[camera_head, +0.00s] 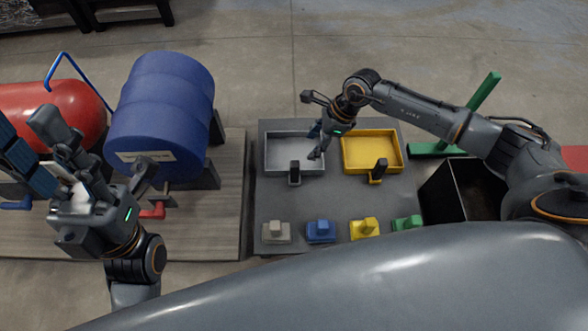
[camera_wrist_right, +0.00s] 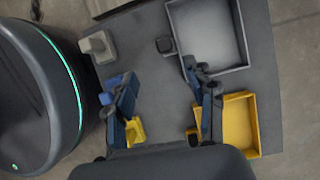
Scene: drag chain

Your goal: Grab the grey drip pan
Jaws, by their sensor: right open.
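The grey drip pan (camera_head: 281,153) is a shallow rectangular tray with a dark upright handle (camera_head: 294,173) on its near side. It lies on the dark grey mat, left of the yellow pan (camera_head: 370,151). My right gripper (camera_head: 316,143) is open above the grey pan's right edge, by the gap between the pans. In the right wrist view the grey pan (camera_wrist_right: 212,30) lies at the top right, and the open fingers (camera_wrist_right: 168,95) point over the mat with nothing between them. My left gripper (camera_head: 85,165) is at the left with its fingers spread, near the blue barrel.
A grey, a blue (camera_head: 320,231), a yellow and a green small block line the mat's near edge. A black open bin (camera_head: 450,193) and a green stand (camera_head: 482,95) are at right.

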